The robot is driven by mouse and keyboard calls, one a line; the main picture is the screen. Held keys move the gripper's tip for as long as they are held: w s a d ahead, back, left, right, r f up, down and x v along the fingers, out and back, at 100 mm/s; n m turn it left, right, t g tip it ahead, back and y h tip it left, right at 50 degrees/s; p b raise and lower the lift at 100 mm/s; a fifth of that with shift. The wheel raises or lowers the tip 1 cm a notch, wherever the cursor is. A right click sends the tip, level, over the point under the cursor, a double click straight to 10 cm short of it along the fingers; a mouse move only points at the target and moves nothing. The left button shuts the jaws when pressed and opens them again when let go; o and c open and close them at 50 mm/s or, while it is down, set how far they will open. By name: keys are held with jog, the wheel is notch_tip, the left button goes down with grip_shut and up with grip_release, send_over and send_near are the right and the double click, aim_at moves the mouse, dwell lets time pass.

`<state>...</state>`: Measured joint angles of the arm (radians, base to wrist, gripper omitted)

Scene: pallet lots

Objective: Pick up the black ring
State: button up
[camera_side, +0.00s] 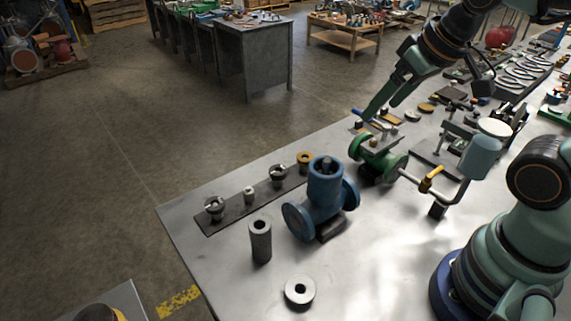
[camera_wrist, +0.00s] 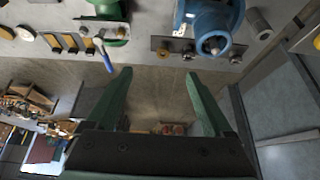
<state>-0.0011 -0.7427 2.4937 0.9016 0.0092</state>
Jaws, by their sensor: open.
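My gripper (camera_side: 377,108) is over the far edge of the metal table in the side view, pointing down and left. In the wrist view my gripper (camera_wrist: 159,73) has its two green fingers spread wide, with nothing between them but the floor beyond the table. I cannot make out a clearly black ring in either view. Small round discs (camera_side: 427,107) lie near my gripper, too small to tell apart.
A green valve (camera_side: 377,157) and a blue valve (camera_side: 326,190) stand on the table. A dark hollow cylinder (camera_side: 260,243) stands upright beside a dark strip (camera_side: 225,219) bearing small fittings. A blue-handled tool (camera_wrist: 106,58) lies near the edge. Bare metal surrounds the grey ring.

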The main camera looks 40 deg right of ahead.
jog(key=m+g, duration=0.6)
jog(key=m, duration=0.7)
send_over(278, 172)
jog(key=f, duration=1.6)
jog(key=shift+s+a, duration=0.2)
jog(key=shift+a, duration=0.15)
jog(key=shift+w+d+f, duration=0.1)
jog(key=shift+d+f, duration=0.1)
jog(key=shift+f, duration=1.15)
jog(key=shift+w+d+f, duration=0.1)
jog(key=shift+d+f, duration=0.05)
jog(key=shift+f, duration=1.15)
jog(key=shift+c, duration=0.3)
grip_shut()
